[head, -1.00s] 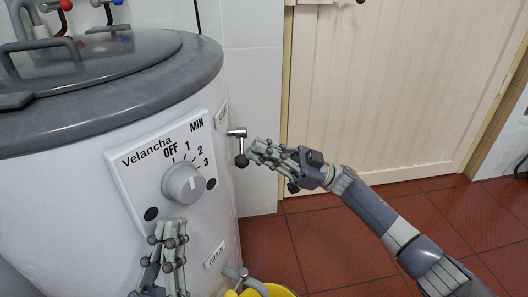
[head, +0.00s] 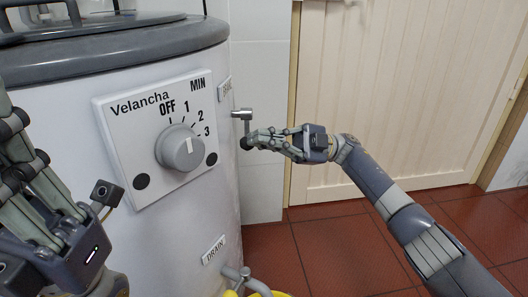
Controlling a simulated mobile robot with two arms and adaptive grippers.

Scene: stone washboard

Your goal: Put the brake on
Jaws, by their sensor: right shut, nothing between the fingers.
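The brake lever (head: 242,114) is a short metal shaft sticking out of the right side of the white drum machine (head: 150,240). Its arm hangs down and ends in a dark ball knob (head: 246,143). A small label (head: 225,89), hard to read, sits above it. My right gripper (head: 253,139) is shut and empty, its fingertips at the knob from the right; whether they touch it, I cannot tell. My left gripper (head: 45,180) is large at the left edge, in front of the drum and away from the lever; its fingers partly overlap.
The control panel (head: 125,125) reads Velancha and bears a grey dial (head: 181,148). A drain label (head: 213,249) and tap (head: 235,276) are low on the drum, above a yellow bucket (head: 280,294). A cream door (head: 390,100) stands behind. Red tiled floor (head: 330,245) is clear at right.

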